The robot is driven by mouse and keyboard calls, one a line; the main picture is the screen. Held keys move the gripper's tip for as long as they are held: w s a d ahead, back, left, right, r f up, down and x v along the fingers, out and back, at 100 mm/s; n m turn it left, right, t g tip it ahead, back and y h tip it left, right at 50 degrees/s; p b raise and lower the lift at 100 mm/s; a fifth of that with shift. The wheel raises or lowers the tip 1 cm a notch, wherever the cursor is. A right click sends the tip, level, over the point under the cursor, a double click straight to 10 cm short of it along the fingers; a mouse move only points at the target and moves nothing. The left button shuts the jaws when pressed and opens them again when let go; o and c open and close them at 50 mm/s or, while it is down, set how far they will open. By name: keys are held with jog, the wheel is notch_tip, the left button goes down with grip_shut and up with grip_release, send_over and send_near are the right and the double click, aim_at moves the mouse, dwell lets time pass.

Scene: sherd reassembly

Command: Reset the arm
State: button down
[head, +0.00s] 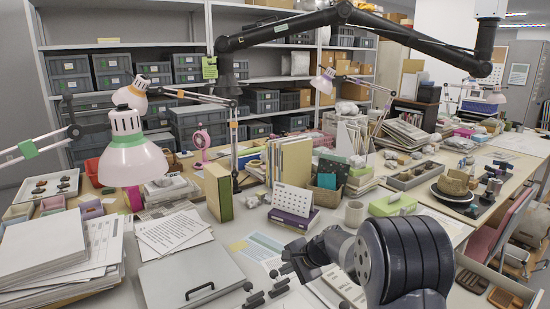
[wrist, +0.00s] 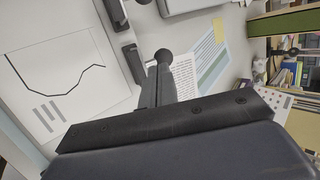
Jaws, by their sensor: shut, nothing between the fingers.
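My gripper (head: 298,260) is in the lower middle of the head view, at the end of my dark grey arm, over the near part of the table. In the wrist view my gripper (wrist: 158,80) shows as narrow dark fingers closed together, with nothing between them. Small dark pieces (head: 254,298) lie on the table below and left of it. They are also in the wrist view (wrist: 132,62), close to the fingers in the picture. I cannot tell the exact gap between them and the fingers.
A grey lidded case (head: 188,278) and paper stacks (head: 50,255) crowd the left. A black jointed lamp arm (head: 290,28) spans above. A tray of brown pieces (head: 515,287) is at lower right.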

aim_at(283, 283)
jog(key=shift+s+d+f+t+y+b, duration=0.2)
jog(key=shift+f+t+y+b, duration=0.15)
jog(key=shift+b, duration=1.3)
jog(key=shift+s+d+f+t+y+b, duration=0.15)
jog(key=shift+f+t+y+b, duration=0.2)
jog(key=shift+b, duration=1.3)
jog(key=b, duration=0.2)
jog(key=shift+s+f+t+b, duration=0.2)
jog(key=shift+f+t+b, duration=0.05)
jog(key=shift+t+b, duration=0.05)
jog(key=shift+s+d+b, duration=0.1)
jog(key=shift+b, duration=0.35)
jog(key=shift+s+d+f+t+y+b, duration=0.1)
jog(key=shift+s+f+t+y+b, duration=0.15)
jog(key=shift+b, duration=1)
jog(key=s+t+b, duration=0.1)
jog(key=b, duration=0.4)
jog(key=shift+d+f+n+y, duration=0.3)
jog(key=shift+d+f+y, duration=0.05)
jog(key=shift+f, duration=0.05)
jog(key=shift+s+d+t+b, duration=0.15)
jog(key=shift+t+b, duration=0.2)
jog(key=shift+b, duration=0.25)
jog(key=shift+s+b, duration=0.1)
jog(key=shift+b, duration=0.25)
jog(key=shift+r, duration=0.15)
